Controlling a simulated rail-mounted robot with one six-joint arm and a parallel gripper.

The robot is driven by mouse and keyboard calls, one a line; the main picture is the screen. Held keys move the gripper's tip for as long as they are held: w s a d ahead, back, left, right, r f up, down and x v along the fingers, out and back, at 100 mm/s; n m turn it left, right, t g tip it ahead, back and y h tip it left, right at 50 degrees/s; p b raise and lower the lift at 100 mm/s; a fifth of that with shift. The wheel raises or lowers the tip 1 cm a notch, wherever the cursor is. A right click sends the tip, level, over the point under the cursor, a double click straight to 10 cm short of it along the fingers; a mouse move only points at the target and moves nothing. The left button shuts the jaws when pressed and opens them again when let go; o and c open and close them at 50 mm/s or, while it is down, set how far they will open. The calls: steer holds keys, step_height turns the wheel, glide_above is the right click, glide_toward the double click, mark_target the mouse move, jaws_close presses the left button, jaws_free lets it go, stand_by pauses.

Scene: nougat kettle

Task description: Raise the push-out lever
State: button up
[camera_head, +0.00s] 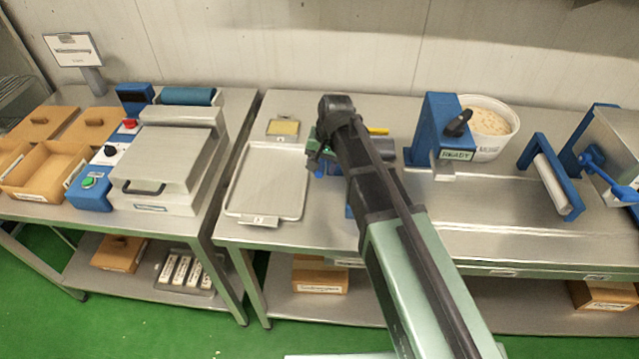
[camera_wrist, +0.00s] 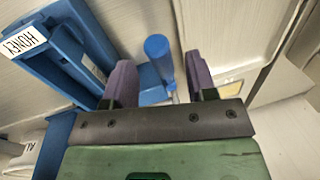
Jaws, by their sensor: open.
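A blue lever-like bar with a round end (camera_wrist: 157,47) shows in the wrist view, which looks to be the push-out lever. My gripper (camera_wrist: 160,75) is open, with one purple finger on each side of this bar. I see no clear contact between fingers and bar. In the head view my gripper (camera_head: 320,148) is above the middle table, right of the grey tray. A small blue part (camera_head: 319,170) shows under it there. My arm hides most of the mechanism behind it.
Blue holders labelled HONEY (camera_wrist: 60,50) stand close left of my gripper in the wrist view. In the head view, a metal tray (camera_head: 236,190) lies left and a blue READY unit (camera_head: 432,130) with a white tub (camera_head: 508,118) stands right.

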mark_target(320, 168)
steer(key=f, duration=0.1)
steer(key=f+b, duration=0.1)
steer(key=f, duration=0.1)
steer(key=shift+w+a+f+b, duration=0.1)
steer(key=shift+a+f+b, duration=0.2)
steer(key=shift+b, duration=0.1)
steer(key=shift+r, duration=0.15)
